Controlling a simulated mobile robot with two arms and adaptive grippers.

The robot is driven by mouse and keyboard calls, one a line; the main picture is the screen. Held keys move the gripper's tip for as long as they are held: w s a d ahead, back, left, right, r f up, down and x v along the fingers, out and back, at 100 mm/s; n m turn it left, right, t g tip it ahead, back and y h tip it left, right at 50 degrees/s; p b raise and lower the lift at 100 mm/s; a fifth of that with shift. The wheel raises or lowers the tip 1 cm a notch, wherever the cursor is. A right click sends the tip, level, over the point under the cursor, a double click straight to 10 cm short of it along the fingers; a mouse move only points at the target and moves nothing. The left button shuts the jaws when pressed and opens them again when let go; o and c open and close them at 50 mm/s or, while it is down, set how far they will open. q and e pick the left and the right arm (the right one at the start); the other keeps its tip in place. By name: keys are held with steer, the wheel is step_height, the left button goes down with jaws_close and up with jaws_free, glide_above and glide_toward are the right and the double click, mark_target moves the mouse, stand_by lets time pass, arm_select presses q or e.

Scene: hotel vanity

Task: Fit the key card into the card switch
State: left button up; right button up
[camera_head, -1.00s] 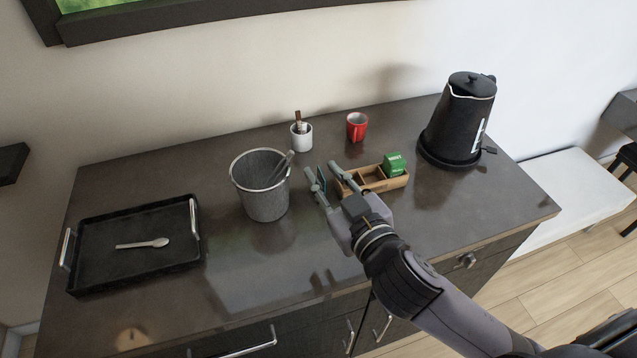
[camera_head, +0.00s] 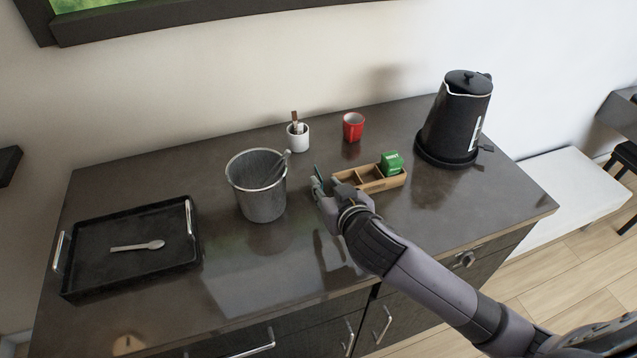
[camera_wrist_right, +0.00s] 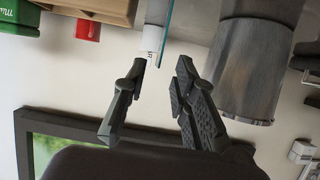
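My right gripper (camera_head: 319,186) is over the counter between the metal bucket and the wooden organizer. In the wrist view its two fingers (camera_wrist_right: 160,85) are apart with a clear gap. A thin teal panel, apparently the key card (camera_head: 317,171), stands upright at the fingertips. The wrist view shows it edge-on (camera_wrist_right: 166,30), beyond and between the fingertips, with no visible finger contact. Its lower part is hidden in the head view. A small white fixture (camera_wrist_right: 303,152) on the wall may be the card switch; I cannot tell. My left gripper is out of view.
The bucket (camera_head: 262,205) stands close left of the gripper, and the organizer (camera_head: 372,185) with a green box (camera_head: 391,163) is close right. A white cup (camera_head: 299,142), red cup (camera_head: 353,127) and kettle (camera_head: 456,118) stand behind.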

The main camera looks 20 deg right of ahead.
mark_target(318, 176)
steer(key=shift+w+f, duration=0.2)
steer(key=shift+w, duration=0.4)
steer(key=p+x, duration=0.1)
steer(key=x, duration=0.3)
steer(key=shift+w+r+p, duration=0.1)
steer(key=shift+w+p, duration=0.2)
steer(key=shift+w+f, duration=0.2)
steer(key=shift+w, duration=0.15)
steer(key=shift+s, duration=0.1)
